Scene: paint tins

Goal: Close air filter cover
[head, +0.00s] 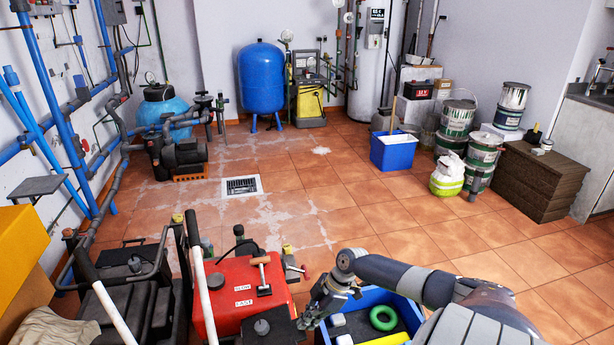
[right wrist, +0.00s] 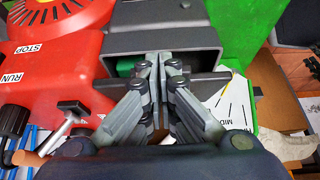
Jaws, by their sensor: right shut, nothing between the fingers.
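A red machine (head: 238,288) stands at the bottom of the head view. It also shows in the right wrist view (right wrist: 65,55), with RUN and STOP labels. A dark grey box-like part (right wrist: 165,20), which looks like the air filter housing or cover, has an open side facing my right gripper (right wrist: 160,62). That gripper is shut and empty, its fingertips together at the opening; I cannot tell whether they touch it. In the head view the right gripper (head: 318,310) is beside the machine's right side. My left gripper is not in view.
A blue crate (head: 408,312) holding a green ring (head: 383,318) lies right of the gripper. A white card with a dial marked MID (right wrist: 232,105) is right of the fingers. Pale handle bars (head: 202,280) rise left of the red machine. The tiled floor behind is mostly clear.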

